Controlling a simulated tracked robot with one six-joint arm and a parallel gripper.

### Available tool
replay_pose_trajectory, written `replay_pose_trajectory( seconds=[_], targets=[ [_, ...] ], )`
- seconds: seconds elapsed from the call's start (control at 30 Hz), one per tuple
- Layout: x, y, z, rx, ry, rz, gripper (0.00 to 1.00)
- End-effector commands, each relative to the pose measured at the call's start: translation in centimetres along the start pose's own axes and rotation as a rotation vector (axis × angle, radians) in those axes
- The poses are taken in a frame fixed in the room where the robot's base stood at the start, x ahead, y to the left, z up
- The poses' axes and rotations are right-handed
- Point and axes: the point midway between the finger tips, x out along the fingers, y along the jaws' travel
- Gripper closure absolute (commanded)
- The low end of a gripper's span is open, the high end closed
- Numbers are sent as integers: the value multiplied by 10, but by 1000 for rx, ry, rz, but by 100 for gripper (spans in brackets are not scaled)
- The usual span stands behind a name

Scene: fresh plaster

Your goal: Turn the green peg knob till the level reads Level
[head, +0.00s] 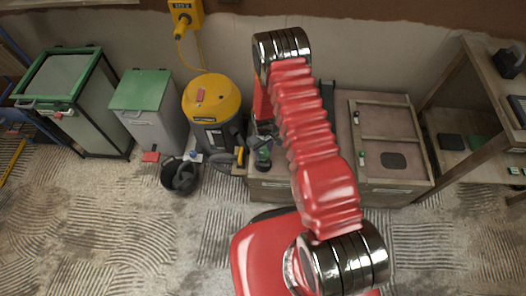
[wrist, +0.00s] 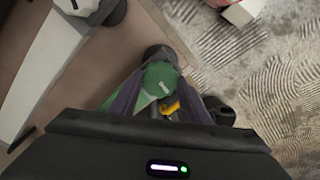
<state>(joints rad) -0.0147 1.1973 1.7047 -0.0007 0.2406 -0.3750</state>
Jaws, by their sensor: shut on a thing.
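The green peg knob (wrist: 160,76) shows in the wrist view as a round green top with a white mark. My gripper (wrist: 158,90) is shut on it, with one dark finger at each side. A small yellow part (wrist: 171,106) shows just below the knob, between the fingers; I cannot tell if it belongs to the level. In the head view a small green piece (head: 263,157) stands at the left front of the wooden bench, beside my red arm. No level reading is legible in either view.
The wooden bench (head: 390,190) carries a framed panel on its right. A yellow-topped drum vacuum (head: 211,100) and a green-lidded bin (head: 143,90) stand to the left. A shelf unit (head: 470,85) stands at the right. The combed plaster floor in front is mostly clear.

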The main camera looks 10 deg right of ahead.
Motion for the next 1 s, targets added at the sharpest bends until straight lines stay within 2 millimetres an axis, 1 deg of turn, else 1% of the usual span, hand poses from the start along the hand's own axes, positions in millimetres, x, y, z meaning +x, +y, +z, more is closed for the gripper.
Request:
replay_pose_trajectory(
  seconds=[0.27,0.47,1.0],
  targets=[
    [0,1,0,-68,2,1,80],
    [0,2,0,-184,2,1,80],
    [0,3,0,-669,2,2,80]
  ],
)
